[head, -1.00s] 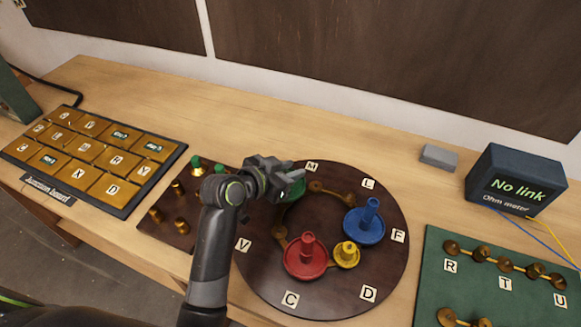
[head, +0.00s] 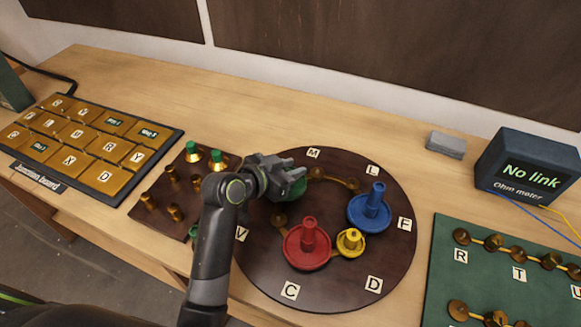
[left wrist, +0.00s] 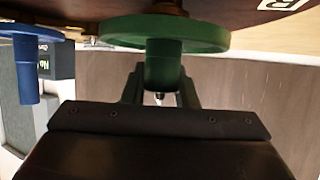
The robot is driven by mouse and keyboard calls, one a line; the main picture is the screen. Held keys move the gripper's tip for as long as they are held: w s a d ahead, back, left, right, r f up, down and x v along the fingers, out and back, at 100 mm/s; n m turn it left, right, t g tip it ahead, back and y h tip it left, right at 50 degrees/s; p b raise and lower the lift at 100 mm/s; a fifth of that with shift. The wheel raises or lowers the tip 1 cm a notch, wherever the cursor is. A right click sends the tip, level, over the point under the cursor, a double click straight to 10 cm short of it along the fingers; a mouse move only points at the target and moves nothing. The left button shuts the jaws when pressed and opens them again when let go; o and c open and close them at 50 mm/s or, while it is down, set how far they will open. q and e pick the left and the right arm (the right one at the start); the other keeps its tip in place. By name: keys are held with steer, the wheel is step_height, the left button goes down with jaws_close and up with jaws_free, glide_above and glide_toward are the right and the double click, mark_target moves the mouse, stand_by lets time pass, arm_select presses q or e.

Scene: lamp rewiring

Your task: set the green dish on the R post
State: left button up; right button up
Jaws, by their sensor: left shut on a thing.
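My left gripper (head: 291,176) is shut on the stem of the green dish (head: 294,188), at the upper left of the round dark board (head: 265,270). In the left wrist view, the green dish (left wrist: 205,35) has its stem (left wrist: 163,65) between the jaws. A brass piece (left wrist: 168,9) shows at the dish's flat side, beside the board. I cannot tell whether they touch. An R label (head: 461,256) sits below a brass post (head: 461,237) on the green board at right. I see no R label on the round board, where my arm hides part. My right gripper is not in view.
A red dish (head: 307,250), small yellow dish (head: 350,241) and blue dish (head: 370,210) stand close by on the round board. A brown peg board (head: 165,182) lies left, the ohm meter (head: 528,168) at right. The wood behind the round board is clear.

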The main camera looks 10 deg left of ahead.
arm_select(q)
steer(key=shift+f+b, duration=0.3)
steer(key=shift+f, duration=0.25)
steer(key=o, duration=1.1)
steer(key=shift+s, duration=0.1)
steer(key=v, duration=1.7)
steer(key=shift+a+r, duration=0.1)
steer(key=shift+a, duration=0.05)
